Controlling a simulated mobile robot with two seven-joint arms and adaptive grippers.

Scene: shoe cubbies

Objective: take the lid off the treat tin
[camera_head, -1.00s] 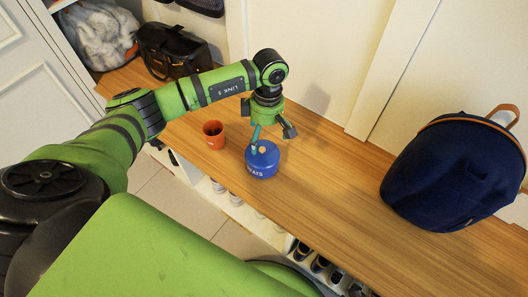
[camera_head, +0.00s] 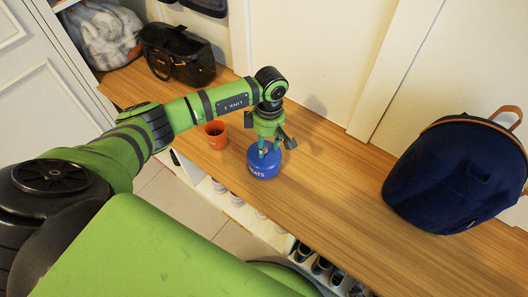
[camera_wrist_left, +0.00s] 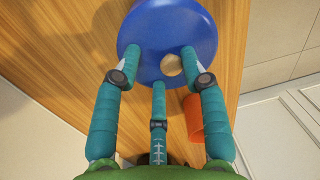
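The blue treat tin (camera_head: 263,170) stands upright on the wooden bench top, with white letters on its side. Its blue lid fills the top of the left wrist view (camera_wrist_left: 168,22) and has a round wooden knob (camera_wrist_left: 172,65). My left gripper (camera_head: 268,147) is over the tin, pointing down. In the left wrist view, its three teal fingers (camera_wrist_left: 161,60) are spread over the lid with the knob among them, closest to the right finger. The gripper looks open. I cannot tell whether the fingertips touch the lid. My right gripper is not in view.
An orange cup (camera_head: 215,140) stands just left of the tin, close to my left arm. A black bag (camera_head: 178,55) is at the back left. A navy backpack (camera_head: 455,175) is at the right. The bench between tin and backpack is clear. Shoes (camera_head: 320,266) sit in cubbies below.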

